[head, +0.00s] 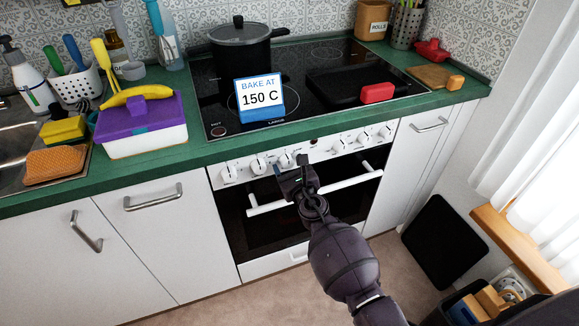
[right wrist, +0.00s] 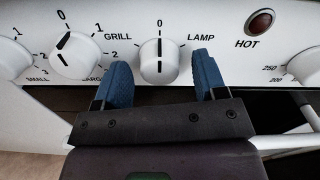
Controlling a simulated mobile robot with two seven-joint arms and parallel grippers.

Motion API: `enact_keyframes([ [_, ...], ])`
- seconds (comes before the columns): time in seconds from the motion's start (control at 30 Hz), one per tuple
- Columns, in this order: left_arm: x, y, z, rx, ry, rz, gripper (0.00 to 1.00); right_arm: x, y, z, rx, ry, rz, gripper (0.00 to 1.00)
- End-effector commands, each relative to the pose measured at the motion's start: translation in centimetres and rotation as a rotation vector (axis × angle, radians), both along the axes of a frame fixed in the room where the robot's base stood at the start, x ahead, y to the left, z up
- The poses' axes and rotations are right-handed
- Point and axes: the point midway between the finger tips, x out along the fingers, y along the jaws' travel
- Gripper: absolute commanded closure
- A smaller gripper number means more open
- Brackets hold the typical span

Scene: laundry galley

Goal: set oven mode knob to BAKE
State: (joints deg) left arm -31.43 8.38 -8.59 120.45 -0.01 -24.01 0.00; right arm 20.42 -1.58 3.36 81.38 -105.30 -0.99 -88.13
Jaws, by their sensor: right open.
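The oven mode knob (right wrist: 159,62) is a round white knob on the white control panel. In the right wrist view its black line stands vertical, in line with the 0 above it. GRILL is printed at its upper left and LAMP at its upper right. I see no BAKE label; the area below the knob is hidden by my gripper. My right gripper (right wrist: 163,80) is open and empty, its blue fingertips low on either side of the knob, with no clear contact. In the head view the right gripper (head: 291,168) is in front of the panel. My left gripper is out of view.
Left of the mode knob is a burner knob (right wrist: 75,55); right is a red HOT lamp (right wrist: 260,22). The oven door handle (head: 350,183) juts out below the panel. A "BAKE AT 150 C" sign (head: 259,97) and a black pot (head: 240,45) stand on the cooktop.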

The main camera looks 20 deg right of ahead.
Motion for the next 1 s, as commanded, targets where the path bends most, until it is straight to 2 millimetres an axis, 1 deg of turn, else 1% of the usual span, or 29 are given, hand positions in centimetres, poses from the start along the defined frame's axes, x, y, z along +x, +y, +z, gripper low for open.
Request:
enact_keyframes([
  [0.1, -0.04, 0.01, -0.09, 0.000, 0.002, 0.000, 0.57, -0.01, 0.01, 0.03, 0.000, 0.000, 0.000, 0.35],
  [0.13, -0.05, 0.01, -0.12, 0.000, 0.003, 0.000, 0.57, -0.01, 0.01, 0.03, 0.000, 0.000, 0.000, 0.36],
  [0.43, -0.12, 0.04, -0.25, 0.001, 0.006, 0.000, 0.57, -0.02, 0.01, 0.03, 0.000, -0.001, 0.000, 0.82],
  [0.77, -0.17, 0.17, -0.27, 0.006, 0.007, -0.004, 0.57, -0.04, 0.02, 0.02, 0.045, 0.002, 0.000, 0.83],
  [1.0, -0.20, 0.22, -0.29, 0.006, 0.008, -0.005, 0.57, -0.05, 0.06, -0.01, 0.192, 0.007, 0.000, 0.83],
])
